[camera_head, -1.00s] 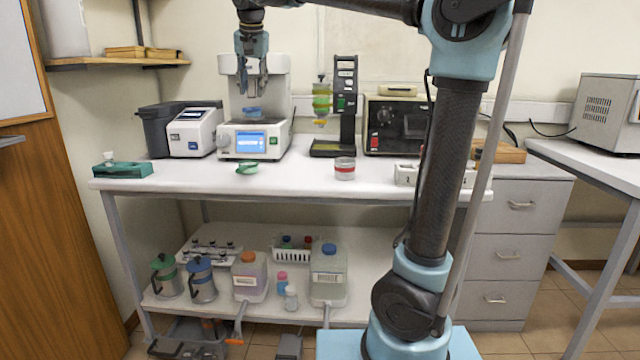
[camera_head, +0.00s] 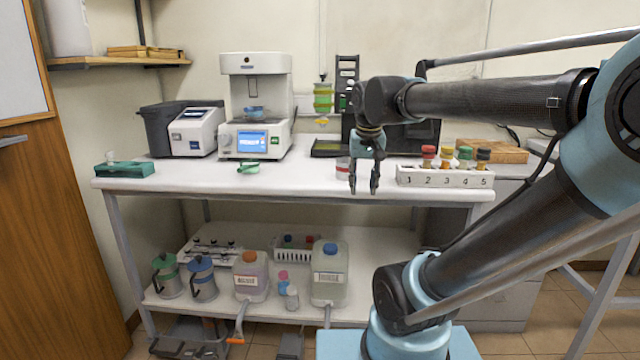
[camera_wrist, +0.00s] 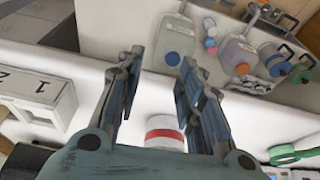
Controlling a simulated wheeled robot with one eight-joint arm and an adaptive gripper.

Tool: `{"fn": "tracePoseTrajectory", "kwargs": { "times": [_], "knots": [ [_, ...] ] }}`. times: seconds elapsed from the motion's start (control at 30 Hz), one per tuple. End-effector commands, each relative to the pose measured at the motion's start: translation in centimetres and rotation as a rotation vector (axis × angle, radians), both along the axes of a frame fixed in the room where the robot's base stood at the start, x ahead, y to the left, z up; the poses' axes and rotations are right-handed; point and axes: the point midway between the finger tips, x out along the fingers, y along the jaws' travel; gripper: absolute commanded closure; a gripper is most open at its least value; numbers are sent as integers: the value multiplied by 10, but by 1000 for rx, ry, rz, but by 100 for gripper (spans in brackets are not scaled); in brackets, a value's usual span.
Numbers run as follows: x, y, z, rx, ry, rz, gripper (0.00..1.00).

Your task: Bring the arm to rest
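My gripper (camera_head: 365,185) hangs pointing down in front of the bench's front edge, between the red-banded white cup (camera_head: 342,168) and the numbered rack (camera_head: 446,178). In the wrist view my gripper (camera_wrist: 155,75) has its two fingers apart with nothing held between them. The cup (camera_wrist: 164,133) shows behind and between the fingers there, partly hidden in the head view. My arm is folded down to the right, its forearm roughly level above the rack.
The bench (camera_head: 215,180) carries a white tester with a blue screen (camera_head: 252,140), a grey-and-white device (camera_head: 193,132), a green tissue box (camera_head: 124,169) and a green item (camera_head: 249,168). The rack holds several capped samples. Jugs (camera_head: 329,275) stand on the lower shelf.

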Motion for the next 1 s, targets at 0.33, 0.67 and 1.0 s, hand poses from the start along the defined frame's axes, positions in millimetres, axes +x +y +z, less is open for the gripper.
{"fn": "tracePoseTrajectory", "kwargs": {
  "times": [0.33, 0.67, 1.0],
  "knots": [
    [-96, -59, -134, -14, 50, 31, 65],
    [-128, -70, -179, -14, 66, 52, 65],
    [-127, -70, -179, -14, 66, 53, 65]
  ]
}}
